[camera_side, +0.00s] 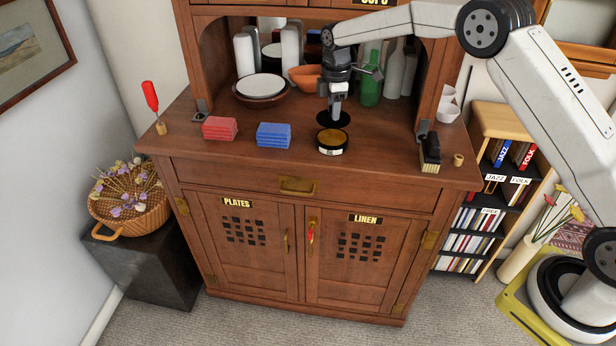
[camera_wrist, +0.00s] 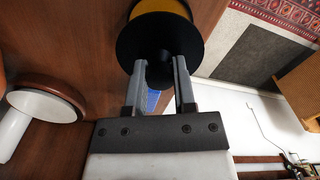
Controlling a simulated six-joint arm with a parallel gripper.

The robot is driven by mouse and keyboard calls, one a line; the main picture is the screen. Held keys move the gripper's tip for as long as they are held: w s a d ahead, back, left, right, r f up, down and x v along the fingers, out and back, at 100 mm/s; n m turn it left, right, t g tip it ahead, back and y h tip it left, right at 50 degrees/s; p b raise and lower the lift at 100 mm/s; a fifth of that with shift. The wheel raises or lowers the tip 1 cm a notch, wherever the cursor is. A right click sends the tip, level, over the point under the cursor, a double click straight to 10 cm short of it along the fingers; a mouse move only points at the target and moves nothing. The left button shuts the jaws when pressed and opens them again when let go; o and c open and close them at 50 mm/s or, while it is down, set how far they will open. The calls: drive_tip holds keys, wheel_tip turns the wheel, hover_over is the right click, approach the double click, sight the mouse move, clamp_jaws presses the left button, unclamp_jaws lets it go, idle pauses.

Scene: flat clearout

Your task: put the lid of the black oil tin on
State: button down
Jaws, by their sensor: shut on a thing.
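The black oil tin (camera_side: 332,146) stands open on the sideboard top, with an amber inside and a pale label on its side. Its black round lid (camera_side: 326,119) is held level in my gripper (camera_side: 337,108), above and a little behind the tin, apart from it. In the wrist view, my gripper (camera_wrist: 160,72) has its two fingers closed at the lid (camera_wrist: 150,45). The grip point itself is partly hidden. Part of the tin's amber inside (camera_wrist: 165,7) shows past the lid's edge.
A brush (camera_side: 430,152) stands to the right. Behind are a plate stack (camera_side: 261,86), an orange bowl (camera_side: 304,77) and a green bottle (camera_side: 369,88). The wood around the tin is clear.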

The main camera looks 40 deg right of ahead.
sight(332, 137)
drive_tip(key=shift+f, duration=2)
drive_tip(key=shift+f, duration=0.75)
idle(0.4)
drive_tip(key=shift+c, duration=1.8)
unclamp_jaws()
drive_tip(key=shift+r, duration=3.95)
drive_tip(key=shift+s, duration=0.1)
